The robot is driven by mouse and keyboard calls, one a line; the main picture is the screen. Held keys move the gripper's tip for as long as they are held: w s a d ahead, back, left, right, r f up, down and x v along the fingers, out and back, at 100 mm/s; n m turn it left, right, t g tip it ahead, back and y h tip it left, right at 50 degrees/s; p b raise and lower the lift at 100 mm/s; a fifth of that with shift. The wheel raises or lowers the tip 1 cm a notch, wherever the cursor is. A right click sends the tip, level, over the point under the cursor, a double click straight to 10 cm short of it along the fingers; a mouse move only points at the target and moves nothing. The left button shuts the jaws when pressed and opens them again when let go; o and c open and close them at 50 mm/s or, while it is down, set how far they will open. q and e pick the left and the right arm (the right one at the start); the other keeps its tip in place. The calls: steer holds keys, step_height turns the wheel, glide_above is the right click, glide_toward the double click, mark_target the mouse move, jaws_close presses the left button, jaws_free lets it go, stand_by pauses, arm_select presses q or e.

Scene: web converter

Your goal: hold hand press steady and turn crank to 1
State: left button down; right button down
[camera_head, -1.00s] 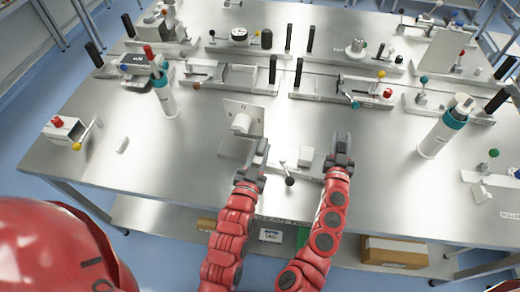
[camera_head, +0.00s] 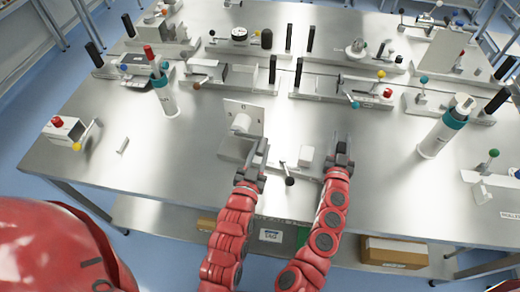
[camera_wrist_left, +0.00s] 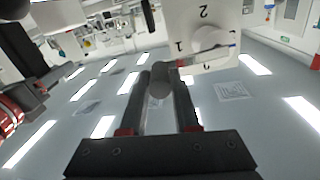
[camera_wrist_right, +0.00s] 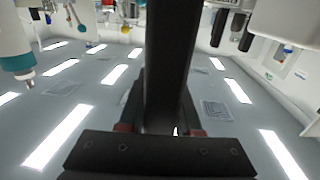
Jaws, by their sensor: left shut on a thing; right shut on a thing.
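A device with an upright plate (camera_head: 255,115) marked with numbers, a white cylinder (camera_head: 241,123) and a flat base (camera_head: 232,149) stands at the table's front middle. The plate (camera_wrist_left: 187,24) shows 1 and 2 in the left wrist view. My left gripper (camera_head: 257,155) is just right of the cylinder, shut on a dark round handle (camera_wrist_left: 160,82), apparently the crank's. My right gripper (camera_head: 340,153) is further right, shut on a dark upright bar (camera_wrist_right: 172,50), apparently part of the hand press. Its lower end and how it joins the device are hidden.
A short lever with a black ball (camera_head: 290,181) and a white block (camera_head: 306,153) lie between my grippers. A white and teal cylinder (camera_head: 440,138) stands at right, another (camera_head: 165,97) at left. Several fixtures line the back. The table's left front is mostly clear.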

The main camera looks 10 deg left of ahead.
arm_select(q)
steer(key=shift+a+f+m, duration=0.25)
steer(key=shift+m, duration=0.05)
arm_select(e)
steer(key=shift+s+d+f+h, duration=0.1)
steer(key=shift+d+f+h, duration=0.05)
steer(key=shift+d+h, duration=0.3)
arm_select(q)
steer(key=c, duration=0.9)
jaws_free()
steer(key=shift+a, duration=0.1)
steer(key=shift+o, duration=1.2)
arm_select(e)
steer(key=shift+a+y, duration=0.25)
steer(key=shift+a, duration=0.05)
arm_select(q)
steer(key=shift+s+d+f, duration=0.1)
steer(key=shift+s+d, duration=0.1)
steer(key=shift+s, duration=0.35)
arm_select(e)
steer(key=shift+a, duration=0.15)
arm_select(q)
steer(key=s+a, duration=0.1)
steer(key=s, duration=1)
steer(key=shift+a, duration=0.2)
